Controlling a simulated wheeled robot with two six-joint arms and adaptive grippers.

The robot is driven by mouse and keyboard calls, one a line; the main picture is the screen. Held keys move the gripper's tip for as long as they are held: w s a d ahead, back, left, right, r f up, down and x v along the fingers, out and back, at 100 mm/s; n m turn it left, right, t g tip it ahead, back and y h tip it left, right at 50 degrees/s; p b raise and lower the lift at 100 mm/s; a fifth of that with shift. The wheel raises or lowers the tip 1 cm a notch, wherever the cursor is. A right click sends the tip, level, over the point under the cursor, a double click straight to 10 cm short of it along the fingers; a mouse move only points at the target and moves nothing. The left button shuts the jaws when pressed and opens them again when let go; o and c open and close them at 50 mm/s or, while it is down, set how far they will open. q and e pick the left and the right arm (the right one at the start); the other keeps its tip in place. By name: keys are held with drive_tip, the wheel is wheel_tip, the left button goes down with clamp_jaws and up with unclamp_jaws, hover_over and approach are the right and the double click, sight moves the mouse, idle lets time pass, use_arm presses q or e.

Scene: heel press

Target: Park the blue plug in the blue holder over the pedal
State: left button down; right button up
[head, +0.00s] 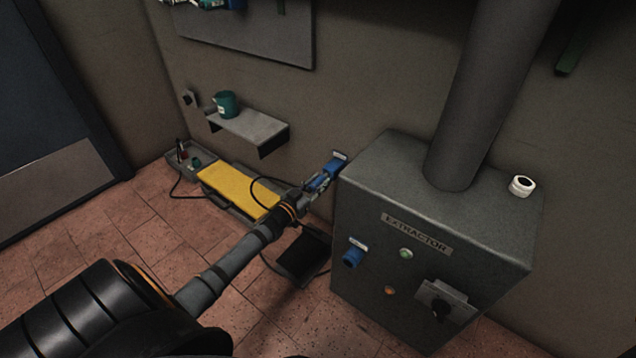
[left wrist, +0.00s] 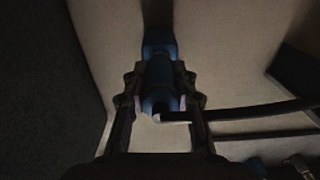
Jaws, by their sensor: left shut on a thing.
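My left gripper (head: 318,184) reaches to the wall left of the extractor cabinet and is shut on the blue plug. In the left wrist view the blue plug (left wrist: 158,78) sits between the two fingers (left wrist: 160,103), with a dark cable running off to the right. The blue holder (head: 337,161), with a pale top, is on the wall just beyond the fingers. A blue part (left wrist: 158,48) shows straight ahead of the plug; I cannot tell whether they touch. A yellow plate (head: 238,188) lies on a low base by the wall. My right gripper is not in view.
The grey extractor cabinet (head: 440,215) stands close right of my gripper, with a blue socket (head: 352,255) on its front. A black object (head: 301,258) is on the floor below my arm.

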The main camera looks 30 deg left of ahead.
use_arm(q)
drive_tip(key=shift+w, duration=0.7)
drive_tip(key=c, duration=1)
unclamp_jaws()
drive_tip(key=s, duration=1.2)
drive_tip(key=shift+a, duration=0.35)
